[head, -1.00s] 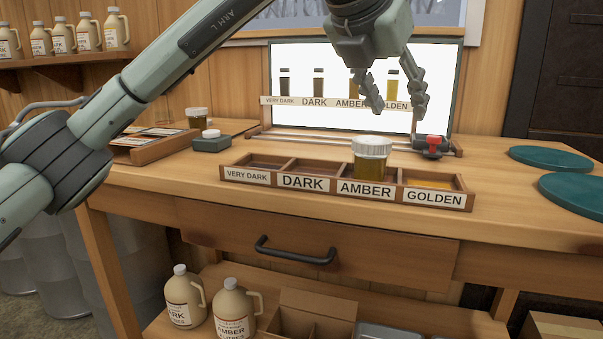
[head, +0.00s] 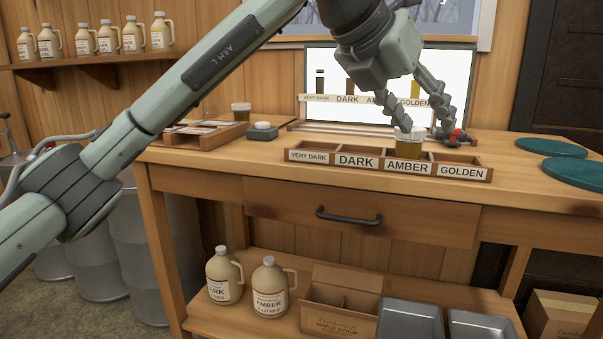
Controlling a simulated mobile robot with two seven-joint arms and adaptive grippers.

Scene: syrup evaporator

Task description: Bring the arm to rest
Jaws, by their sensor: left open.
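My left gripper (head: 424,131) hangs above and behind the sorting tray, its two fingers spread apart with nothing between them that I can make out. My left arm reaches in from the left across the bench. A jar of amber syrup with a white lid (head: 409,145) stands upright in the AMBER compartment of the wooden tray (head: 314,156). One fingertip overlaps the jar's lid in the picture; I cannot tell whether they touch. My right gripper is not in view.
A lit panel (head: 320,62) with sample bottles stands behind the tray. Another jar (head: 241,111) and a small dark box (head: 263,131) are at the bench's left. Teal discs (head: 552,147) lie at the right. Jugs (head: 269,287) and metal pans (head: 410,322) are on the lower shelf.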

